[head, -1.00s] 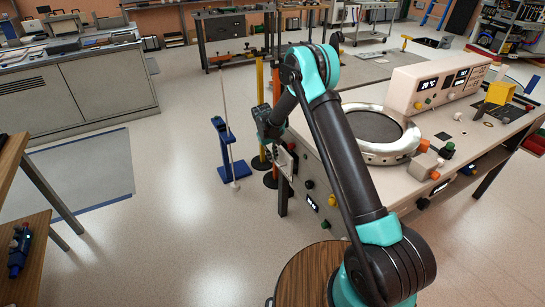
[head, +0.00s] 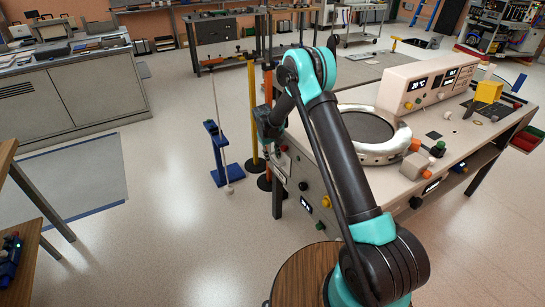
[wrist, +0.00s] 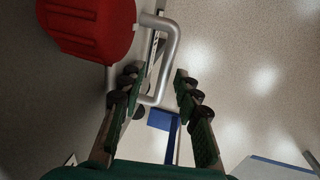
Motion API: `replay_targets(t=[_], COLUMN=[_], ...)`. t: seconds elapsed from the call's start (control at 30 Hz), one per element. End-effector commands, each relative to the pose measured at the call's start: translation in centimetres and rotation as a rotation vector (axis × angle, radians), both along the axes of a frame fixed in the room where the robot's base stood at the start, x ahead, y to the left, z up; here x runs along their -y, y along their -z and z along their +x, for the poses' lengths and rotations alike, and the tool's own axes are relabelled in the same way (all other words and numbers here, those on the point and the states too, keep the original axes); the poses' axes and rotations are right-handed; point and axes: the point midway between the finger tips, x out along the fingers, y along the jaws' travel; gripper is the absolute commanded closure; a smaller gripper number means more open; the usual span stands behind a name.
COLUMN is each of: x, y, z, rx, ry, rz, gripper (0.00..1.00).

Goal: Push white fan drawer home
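The white bench (head: 330,185) stands right of centre in the head view, with knobs and small displays on its front. My gripper (head: 268,128) is at the bench's left end, seen side-on and small. In the wrist view my gripper (wrist: 155,88) is open, its two dark green padded fingers apart. A bent silver handle (wrist: 170,50) stands out from a pale panel (wrist: 75,85), its lower end at the left fingertip. I cannot tell whether they touch. I cannot make out the fan drawer's outline or how far out it stands; my arm hides part of the bench front.
A red knob (wrist: 90,25) is close to the handle. A blue stand with a thin rod (head: 222,160) and a yellow post (head: 253,115) stand left of the bench. A round stool-like wooden top (head: 305,275) is near my base. Open floor lies to the left.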

Motion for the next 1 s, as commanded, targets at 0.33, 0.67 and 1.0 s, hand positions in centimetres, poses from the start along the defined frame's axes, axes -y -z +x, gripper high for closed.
replay_targets(t=[0.33, 0.67, 1.0], x=[-0.7, -1.6, -1.9], y=[-4.2, -10.1, -11.8], z=[-0.5, -1.1, -1.3], rx=[0.000, 0.000, 0.000], ry=[-0.001, 0.000, 0.001], rz=[0.000, 0.000, 0.000], gripper=[0.67, 0.67, 0.67])
